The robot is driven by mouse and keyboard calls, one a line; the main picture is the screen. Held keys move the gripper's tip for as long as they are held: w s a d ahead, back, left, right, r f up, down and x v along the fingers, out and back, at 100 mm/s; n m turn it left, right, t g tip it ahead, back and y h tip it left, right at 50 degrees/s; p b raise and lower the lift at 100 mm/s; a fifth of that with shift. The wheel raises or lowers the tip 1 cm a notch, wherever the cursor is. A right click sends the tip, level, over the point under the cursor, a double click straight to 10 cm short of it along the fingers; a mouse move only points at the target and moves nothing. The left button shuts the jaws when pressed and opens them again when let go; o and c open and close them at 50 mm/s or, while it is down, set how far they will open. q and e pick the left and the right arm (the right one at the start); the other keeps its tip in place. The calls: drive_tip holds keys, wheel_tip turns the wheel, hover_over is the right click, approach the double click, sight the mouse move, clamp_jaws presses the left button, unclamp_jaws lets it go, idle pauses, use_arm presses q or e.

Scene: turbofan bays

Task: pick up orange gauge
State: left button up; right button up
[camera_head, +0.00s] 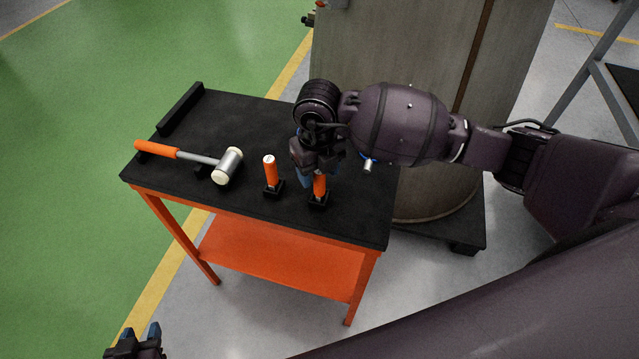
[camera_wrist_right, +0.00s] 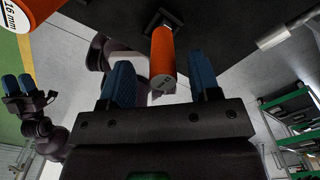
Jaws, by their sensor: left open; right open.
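Two orange gauges stand upright in small black holders on the black table top. The right-hand orange gauge (camera_head: 319,187) is partly hidden by my right gripper (camera_head: 317,172), which is just above it. In the right wrist view this gauge (camera_wrist_right: 162,52) shows between the two blue fingertips (camera_wrist_right: 160,68), with gaps on both sides. My right gripper is open. The other orange gauge (camera_head: 270,171) stands to the left; its end, marked 16 mm, shows in the wrist view (camera_wrist_right: 20,15). My left gripper (camera_head: 139,332) is open and empty, low at the left, away from the table.
A mallet (camera_head: 195,157) with an orange handle lies on the left of the black table top (camera_head: 240,115). A black bar (camera_head: 180,108) lies along its left edge. A large grey cylinder (camera_head: 400,60) stands close behind the table. Green floor at left is clear.

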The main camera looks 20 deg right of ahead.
sight(320, 182)
wheel_tip(320, 182, down, 4)
drive_tip(key=shift+d+r, duration=0.15)
clamp_jaws()
idle(0.3)
drive_tip(key=shift+r, duration=0.15)
